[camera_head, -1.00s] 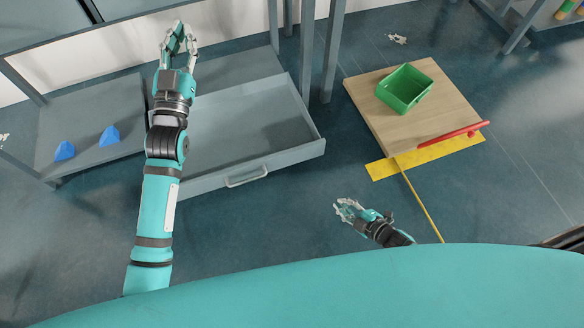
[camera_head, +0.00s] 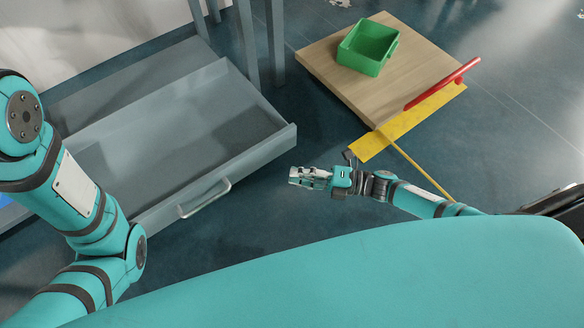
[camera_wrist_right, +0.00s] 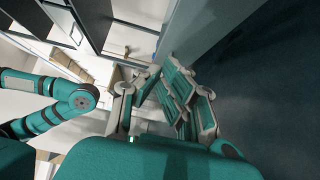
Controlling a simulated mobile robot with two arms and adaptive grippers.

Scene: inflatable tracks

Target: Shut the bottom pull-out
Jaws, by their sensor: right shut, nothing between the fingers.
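The grey bottom pull-out (camera_head: 250,140) stands open at the left of the head view, empty inside, with a pale bar handle (camera_head: 204,198) on its front. My right gripper (camera_head: 292,177) is shut and empty, just right of the pull-out's front corner and apart from the handle. In the right wrist view my right gripper's fingers (camera_wrist_right: 155,85) show close up, with a grey panel (camera_wrist_right: 205,30) beyond them. My left arm comes in at the left edge of the head view; its gripper is outside the picture.
A wooden board (camera_head: 330,75) on the floor at the right carries a green bin (camera_head: 368,48). A red bar (camera_head: 442,85) and a yellow strip (camera_head: 410,122) lie along its near edge. Grey posts (camera_head: 276,40) rise behind the pull-out. Floor before the handle is clear.

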